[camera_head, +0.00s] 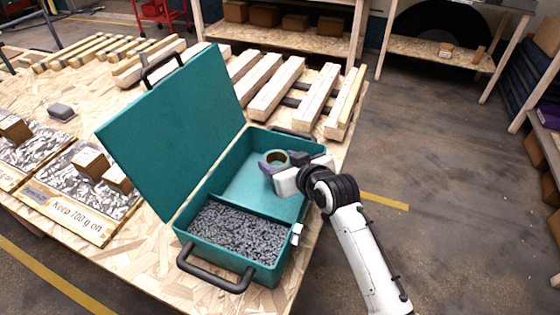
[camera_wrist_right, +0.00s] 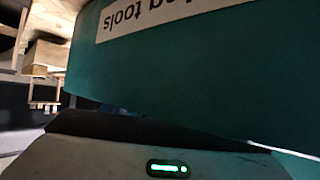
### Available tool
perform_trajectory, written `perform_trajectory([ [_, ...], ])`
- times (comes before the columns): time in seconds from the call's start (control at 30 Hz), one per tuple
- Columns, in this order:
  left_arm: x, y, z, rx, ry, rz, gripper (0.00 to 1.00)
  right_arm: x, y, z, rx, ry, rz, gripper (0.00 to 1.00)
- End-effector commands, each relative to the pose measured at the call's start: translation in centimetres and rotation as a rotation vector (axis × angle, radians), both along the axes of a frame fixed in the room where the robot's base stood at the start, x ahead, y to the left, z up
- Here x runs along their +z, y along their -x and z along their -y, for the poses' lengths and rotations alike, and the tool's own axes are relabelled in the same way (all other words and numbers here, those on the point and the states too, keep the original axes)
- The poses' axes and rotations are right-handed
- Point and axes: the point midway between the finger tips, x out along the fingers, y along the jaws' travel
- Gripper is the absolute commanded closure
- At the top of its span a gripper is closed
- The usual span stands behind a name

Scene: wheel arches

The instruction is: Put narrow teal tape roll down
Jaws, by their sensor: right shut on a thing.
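A teal case (camera_head: 262,270) stands open on the work table, its lid (camera_head: 175,115) tilted up at the left. Grey pieces (camera_head: 238,234) fill its front compartment; the visible floor of its rear compartment (camera_head: 243,186) is bare. My right gripper (camera_head: 278,168) is shut on a small tape roll (camera_head: 276,156) with a tan inner ring, over the rear compartment near its right wall. I cannot tell whether the roll touches the case floor. The right wrist view shows a close teal surface (camera_wrist_right: 200,75) with an upside-down label; the roll is not clear there. My left gripper is out of view.
Wooden slats (camera_head: 280,88) lie behind the case. The floor at the right is open.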

Motion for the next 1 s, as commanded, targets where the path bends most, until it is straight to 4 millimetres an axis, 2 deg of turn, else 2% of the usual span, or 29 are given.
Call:
perform_trajectory([
  [0.57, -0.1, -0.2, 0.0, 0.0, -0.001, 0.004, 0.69, -1.6, 0.1, 0.0, 0.0, 0.002, -0.008, 0.69],
  [0.6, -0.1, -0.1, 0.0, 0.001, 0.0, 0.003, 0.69, -1.7, 0.2, 0.0, 0.0, 0.001, -0.011, 0.4],
  [0.87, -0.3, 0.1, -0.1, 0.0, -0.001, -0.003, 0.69, -2.0, 0.3, 0.0, 0.0, 0.002, -0.018, 0.39],
  [1.0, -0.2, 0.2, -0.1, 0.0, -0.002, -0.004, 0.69, -1.3, 0.3, 0.0, 0.0, 0.002, -0.017, 0.39],
])
